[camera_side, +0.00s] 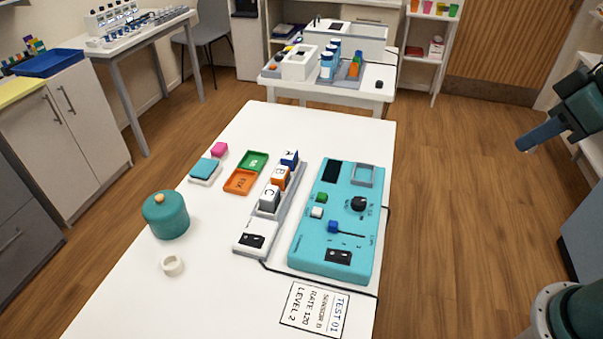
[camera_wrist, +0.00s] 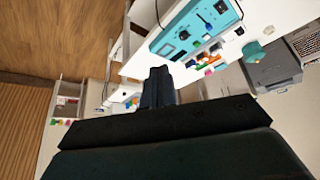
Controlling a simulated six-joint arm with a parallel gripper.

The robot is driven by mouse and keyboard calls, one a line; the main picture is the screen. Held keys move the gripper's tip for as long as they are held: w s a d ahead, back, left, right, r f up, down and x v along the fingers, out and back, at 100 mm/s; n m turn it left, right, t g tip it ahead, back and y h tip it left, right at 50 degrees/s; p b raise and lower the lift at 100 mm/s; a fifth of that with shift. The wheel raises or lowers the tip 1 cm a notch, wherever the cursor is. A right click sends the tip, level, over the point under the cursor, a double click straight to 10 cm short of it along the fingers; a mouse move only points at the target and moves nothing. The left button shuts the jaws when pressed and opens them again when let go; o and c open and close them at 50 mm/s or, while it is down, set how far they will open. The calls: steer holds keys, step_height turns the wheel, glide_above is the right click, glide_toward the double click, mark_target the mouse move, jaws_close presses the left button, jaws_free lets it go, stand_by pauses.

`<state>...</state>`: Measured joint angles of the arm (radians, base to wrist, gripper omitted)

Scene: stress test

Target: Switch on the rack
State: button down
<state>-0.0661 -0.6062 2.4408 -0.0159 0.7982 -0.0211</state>
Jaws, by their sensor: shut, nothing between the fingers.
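The rack (camera_side: 266,219) is a long pale strip on the white table, holding a blue block marked A (camera_side: 290,158), an orange block (camera_side: 281,176) and a grey block marked C (camera_side: 269,198). A black switch (camera_side: 251,241) sits on its near end; its position is too small to tell. To its right lies a teal device (camera_side: 310,245) with a dial, a slider and its own black switch (camera_side: 338,256). My gripper (camera_side: 527,142) is shut and empty, in the air well right of the table. Its closed fingers also show in the wrist view (camera_wrist: 157,85).
A teal lidded pot (camera_side: 166,216) and a white ring (camera_side: 172,266) stand at the left. Green (camera_side: 252,161) and orange (camera_side: 241,181) trays lie left of the rack. A printed card (camera_side: 314,310) lies in front. Dark cables run around the teal device.

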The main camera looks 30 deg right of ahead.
steer(key=w+a+f+n+y, duration=0.1)
steer(key=w+a+n, duration=0.1)
steer(key=w+a, duration=0.55)
steer(key=w+a+f+n+y, duration=0.1)
steer(key=w+a+f+n, duration=0.2)
steer(key=w+a+f, duration=0.3)
steer(key=w+a+f+n+y, duration=0.2)
steer(key=w+a+f, duration=0.5)
steer(key=a, duration=0.8)
steer(key=shift+a+f+n+g+y, duration=0.2)
steer(key=shift+f+n+g+y, duration=0.15)
steer(key=shift+f, duration=0.4)
steer(key=shift+w+f, duration=0.1)
glide_above(252, 238)
steer(key=s+d, duration=0.2)
step_height(252, 238, down, 7)
steer(key=shift+w+a+f, duration=0.1)
steer(key=shift+a+f, duration=0.05)
steer(key=shift+f, duration=0.05)
step_height(252, 238, down, 3)
steer(key=shift+r, duration=0.1)
steer(key=shift+f, duration=0.8)
